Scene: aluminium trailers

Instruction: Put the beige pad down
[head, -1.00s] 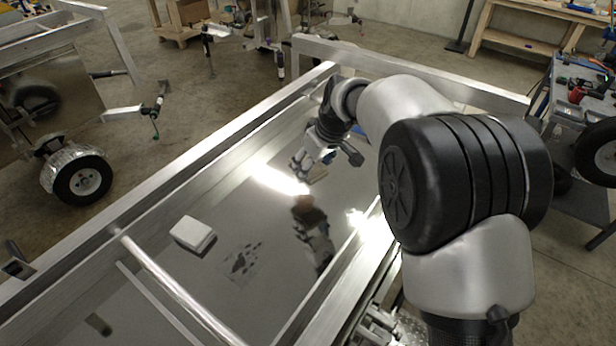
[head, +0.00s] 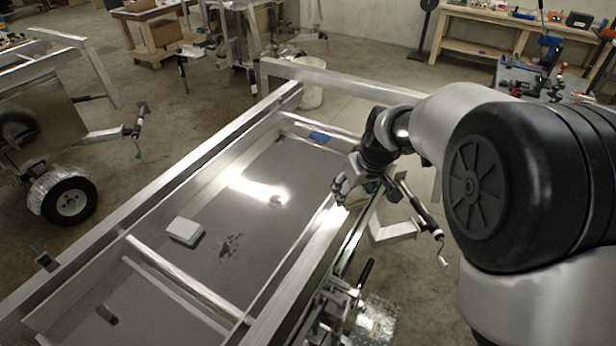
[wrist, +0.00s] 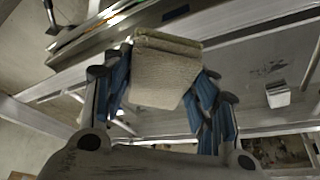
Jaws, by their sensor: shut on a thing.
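The beige pad (wrist: 165,68) is a thick, rough-textured block in the wrist view. My gripper (wrist: 160,88) is shut on it, with a blue-lined finger on each side. The pad is held in the air, apart from the trailer as far as the wrist view shows.
A white block (head: 186,231) lies on the grey trailer bed (head: 285,175) beside a dark smudge (head: 230,246). A blue item (head: 320,137) is at the bed's far end. A trailer jack (head: 420,215) stands right of my gripper. Much of the bed is clear.

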